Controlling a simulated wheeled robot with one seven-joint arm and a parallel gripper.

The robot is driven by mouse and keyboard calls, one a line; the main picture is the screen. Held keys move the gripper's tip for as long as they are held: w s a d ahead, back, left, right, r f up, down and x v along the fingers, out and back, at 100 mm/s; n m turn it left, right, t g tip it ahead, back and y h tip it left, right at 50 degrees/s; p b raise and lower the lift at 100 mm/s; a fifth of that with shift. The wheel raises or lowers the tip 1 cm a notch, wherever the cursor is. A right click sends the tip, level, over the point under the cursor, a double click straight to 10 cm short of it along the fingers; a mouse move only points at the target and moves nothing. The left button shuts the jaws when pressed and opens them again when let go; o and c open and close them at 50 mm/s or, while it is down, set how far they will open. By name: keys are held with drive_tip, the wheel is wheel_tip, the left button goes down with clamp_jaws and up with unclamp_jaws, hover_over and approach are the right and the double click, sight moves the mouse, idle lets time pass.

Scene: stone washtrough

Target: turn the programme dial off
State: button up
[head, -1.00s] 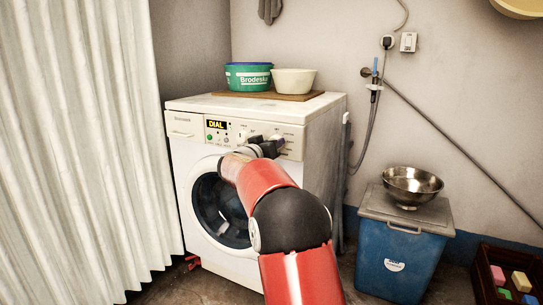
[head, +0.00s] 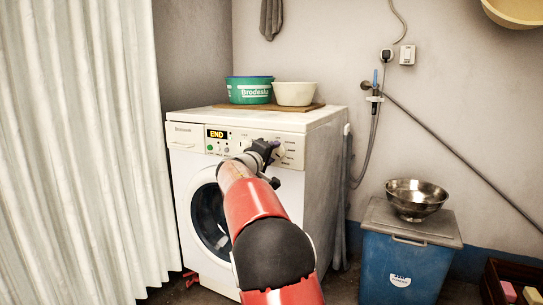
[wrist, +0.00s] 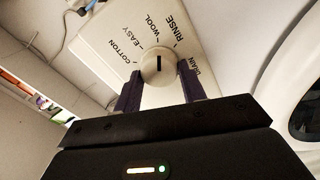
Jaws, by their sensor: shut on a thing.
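The white washing machine (head: 240,190) stands against the back wall, with its control panel along the top front. Its small display (head: 216,134) reads END. The programme dial (wrist: 158,66) is a round cream knob with a dark line, on a panel printed COTTON, EASY, WOOL, RINSE and DRAIN. In the wrist view the dark line stands nearly upright; which end is the pointer I cannot tell. My gripper (wrist: 159,76) is shut on the dial, one dark finger on each side. In the head view my gripper (head: 270,152) covers the dial.
A green tub (head: 248,92) and a cream bowl (head: 294,94) sit on a board on the machine top. A blue bin (head: 400,265) with a steel bowl (head: 416,197) stands at right. A pale curtain (head: 80,150) hangs at left.

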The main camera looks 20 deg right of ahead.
drive_tip(key=n+p, duration=0.5)
drive_tip(key=n, duration=0.6)
drive_tip(key=n+p, duration=0.6)
drive_tip(key=n, duration=0.5)
drive_tip(key=shift+s+f, duration=0.1)
drive_tip(key=shift+f, duration=0.1)
drive_tip(key=shift+d+f+n+p, duration=0.1)
drive_tip(key=shift+f+n+p, duration=0.05)
drive_tip(key=shift+n+p, duration=0.95)
drive_tip(key=shift+s+n, duration=0.1)
drive_tip(key=shift+n, duration=0.2)
drive_tip(key=o, duration=1)
drive_tip(key=b+v, duration=0.1)
drive_tip(key=v, duration=0.6)
drive_tip(key=shift+s+a, duration=0.25)
drive_tip(key=shift+a, duration=0.05)
